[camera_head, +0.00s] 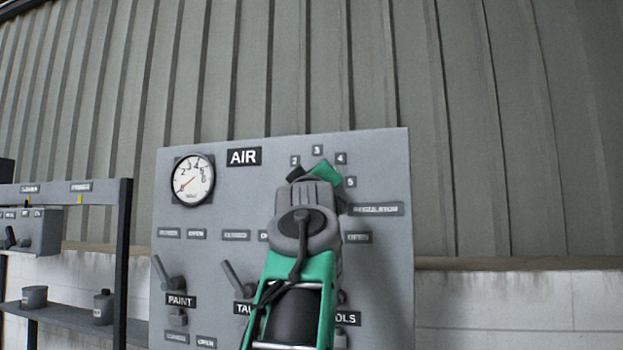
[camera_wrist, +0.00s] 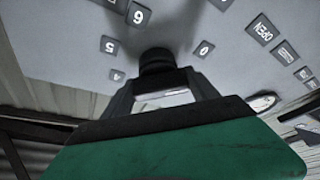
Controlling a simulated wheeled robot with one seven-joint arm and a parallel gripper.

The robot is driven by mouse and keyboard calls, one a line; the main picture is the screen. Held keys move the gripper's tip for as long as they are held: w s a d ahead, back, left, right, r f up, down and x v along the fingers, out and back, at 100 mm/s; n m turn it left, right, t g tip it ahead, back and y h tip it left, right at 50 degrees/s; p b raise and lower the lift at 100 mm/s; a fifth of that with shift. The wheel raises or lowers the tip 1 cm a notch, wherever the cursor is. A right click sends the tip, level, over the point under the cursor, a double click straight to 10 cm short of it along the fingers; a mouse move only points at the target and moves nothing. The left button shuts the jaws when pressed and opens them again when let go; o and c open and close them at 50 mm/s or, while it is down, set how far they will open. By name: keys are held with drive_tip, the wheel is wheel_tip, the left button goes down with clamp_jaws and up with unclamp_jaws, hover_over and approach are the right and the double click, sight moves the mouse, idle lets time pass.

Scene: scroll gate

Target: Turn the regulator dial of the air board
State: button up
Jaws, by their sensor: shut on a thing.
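The grey air board (camera_head: 225,205) stands upright against the wall, with an AIR label at its top. The regulator dial is a dark round knob that shows in the wrist view (camera_wrist: 157,62), with number plates around it. In the head view my arm hides the dial, and number plates 2 to 5 show above it. My gripper (camera_wrist: 157,82) is at the dial, its fingers shut on the knob. In the head view my gripper (camera_head: 317,172) is over the upper right of the board, next to the REGULATOR label (camera_head: 376,209).
A round gauge (camera_head: 193,180) is at the board's upper left, its needle pointing to the lower left. Lever valves labelled PAINT (camera_head: 170,275) and one partly hidden (camera_head: 238,280) sit lower down. A shelf rack (camera_head: 65,312) stands to the left. The right side is open wall.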

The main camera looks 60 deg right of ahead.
drive_tip(key=shift+n+y, duration=0.4)
drive_tip(key=shift+n, duration=0.4)
drive_tip(key=o, duration=1.4)
drive_tip(key=shift+c, duration=0.2)
drive_tip(key=b+v, duration=0.3)
drive_tip(key=v, duration=0.4)
drive_tip(key=shift+s+a+f, duration=0.15)
drive_tip(key=shift+s+a, duration=0.05)
drive_tip(key=shift+a, duration=0.1)
